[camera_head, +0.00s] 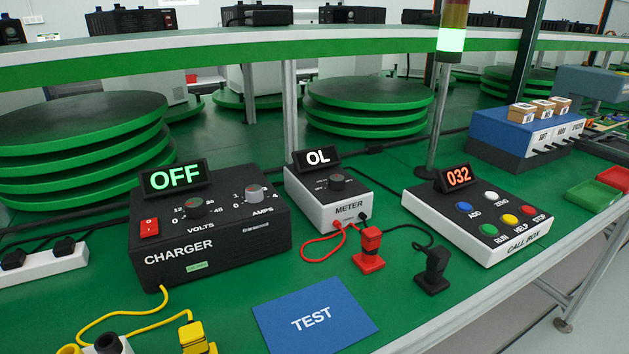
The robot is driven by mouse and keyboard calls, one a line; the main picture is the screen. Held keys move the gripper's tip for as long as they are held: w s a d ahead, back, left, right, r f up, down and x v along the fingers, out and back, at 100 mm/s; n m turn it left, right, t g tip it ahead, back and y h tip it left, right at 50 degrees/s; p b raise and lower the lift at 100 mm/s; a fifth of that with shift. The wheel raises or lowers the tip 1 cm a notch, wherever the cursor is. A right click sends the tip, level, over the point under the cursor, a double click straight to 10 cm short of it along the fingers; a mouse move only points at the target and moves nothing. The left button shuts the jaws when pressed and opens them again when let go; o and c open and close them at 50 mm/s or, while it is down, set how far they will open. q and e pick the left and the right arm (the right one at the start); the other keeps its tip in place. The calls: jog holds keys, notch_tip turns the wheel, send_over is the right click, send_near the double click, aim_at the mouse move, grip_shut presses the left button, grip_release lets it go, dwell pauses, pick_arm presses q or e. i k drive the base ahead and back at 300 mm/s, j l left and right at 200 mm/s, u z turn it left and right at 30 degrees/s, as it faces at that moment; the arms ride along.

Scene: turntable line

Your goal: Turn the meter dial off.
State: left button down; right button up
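The meter (330,201) is a small white and black box at the middle of the green bench. Its dark round dial (337,183) is on the sloped black top, with small markings around it that are too small to read. A display (318,158) on the meter's back edge reads "OL" in white. Red and black leads leave its front and run to a red plug (369,250) and a black plug (433,270) on the bench. Neither of my grippers shows in this view, and nothing touches the dial.
The black charger (210,232), its display reading "OFF", stands left of the meter. The call box (470,225) stands to the right. A blue TEST mat (312,316) lies in front. A lamp post (438,110) rises behind. Yellow leads (135,312) lie front left.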

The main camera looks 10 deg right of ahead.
aim_at(336, 182)
jog(key=z, duration=0.45)
jog(key=k+z, duration=0.15)
jog(key=z, duration=0.7)
jog(key=k+z, duration=0.15)
jog(key=z, duration=0.25)
jog(key=k+l, duration=0.25)
jog(key=k, duration=0.2)
jog(key=k+l, duration=0.3)
jog(key=k, duration=0.15)
jog(key=i+j, duration=0.7)
